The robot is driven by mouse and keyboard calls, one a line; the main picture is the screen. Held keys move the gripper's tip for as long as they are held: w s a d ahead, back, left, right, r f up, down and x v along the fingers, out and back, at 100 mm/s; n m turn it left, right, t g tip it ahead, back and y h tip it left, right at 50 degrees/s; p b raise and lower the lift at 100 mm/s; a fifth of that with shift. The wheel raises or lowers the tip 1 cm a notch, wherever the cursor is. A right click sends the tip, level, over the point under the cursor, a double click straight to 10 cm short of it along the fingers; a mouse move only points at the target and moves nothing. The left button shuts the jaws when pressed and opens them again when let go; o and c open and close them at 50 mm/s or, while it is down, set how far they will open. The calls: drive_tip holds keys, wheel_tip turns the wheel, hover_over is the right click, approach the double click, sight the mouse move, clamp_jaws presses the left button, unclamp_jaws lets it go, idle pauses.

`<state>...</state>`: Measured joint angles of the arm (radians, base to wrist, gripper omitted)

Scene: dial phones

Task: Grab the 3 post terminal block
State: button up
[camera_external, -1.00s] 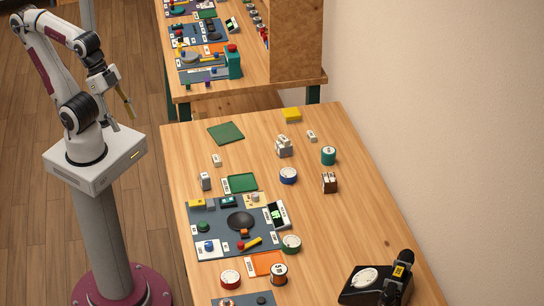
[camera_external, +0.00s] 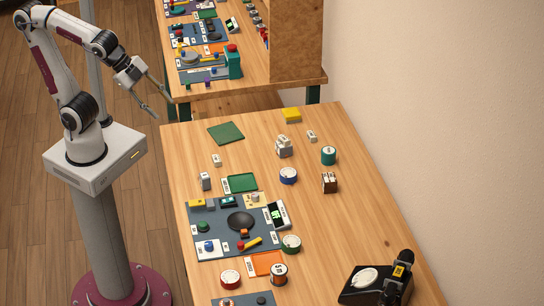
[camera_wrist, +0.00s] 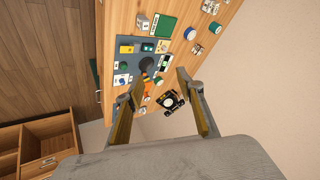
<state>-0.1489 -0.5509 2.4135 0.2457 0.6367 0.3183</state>
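I cannot tell for certain which piece is the 3 post terminal block. Small blocks on the near table include a brown block with pale tops (camera_external: 329,183), a grey-white upright block (camera_external: 205,181), a cluster of white-grey blocks (camera_external: 284,147) and two small white pieces, one at left (camera_external: 216,160) and one at right (camera_external: 311,136). My gripper (camera_external: 163,106) is open and empty, raised beyond the table's left edge and apart from all blocks. In the wrist view its spread fingers (camera_wrist: 158,82) frame the distant table, with the grey-white block (camera_wrist: 143,22) beyond them.
A grey panel (camera_external: 205,222) with parts lies on the table near a green tray (camera_external: 242,183). Spools, including a blue one (camera_external: 288,175) and a teal one (camera_external: 328,155), stand around. A black dial phone (camera_external: 372,285) is at front right. A wall borders the right side.

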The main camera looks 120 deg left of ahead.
drive_tip(key=w+a+m+t+y, duration=0.3)
drive_tip(key=w+a+m+t, duration=0.1)
drive_tip(key=w+a+m, duration=1.5)
drive_tip(key=w+a+f+m+h, duration=0.1)
drive_tip(key=a+f+m+h, duration=0.4)
drive_tip(key=a+f+m, duration=0.5)
drive_tip(key=s+f+m+h, duration=0.2)
drive_tip(key=s+f, duration=0.1)
drive_tip(key=f, duration=0.1)
drive_tip(key=s+d+f+m+h, duration=0.1)
drive_tip(key=s+f+m+h, duration=0.1)
drive_tip(key=f, duration=0.3)
drive_tip(key=s+f+m+h, duration=0.2)
drive_tip(key=s+f+m, duration=0.1)
drive_tip(key=s+f, duration=0.1)
drive_tip(key=shift+s+d+f, duration=0.3)
drive_tip(key=shift+s+f, duration=0.05)
drive_tip(key=shift+f, duration=0.35)
drive_tip(key=s+d+f+m+h, duration=0.1)
drive_tip(key=s, duration=0.2)
drive_tip(key=s+f+m+h, duration=0.1)
drive_tip(key=s+f+m, duration=0.1)
drive_tip(key=s+d+f+m+h, duration=0.1)
drive_tip(key=s+h, duration=0.1)
drive_tip(key=s, duration=0.1)
drive_tip(key=shift+s+d+f+m+g, duration=0.3)
drive_tip(key=shift+d+f+m+g, duration=0.05)
drive_tip(key=shift+m+g, duration=0.05)
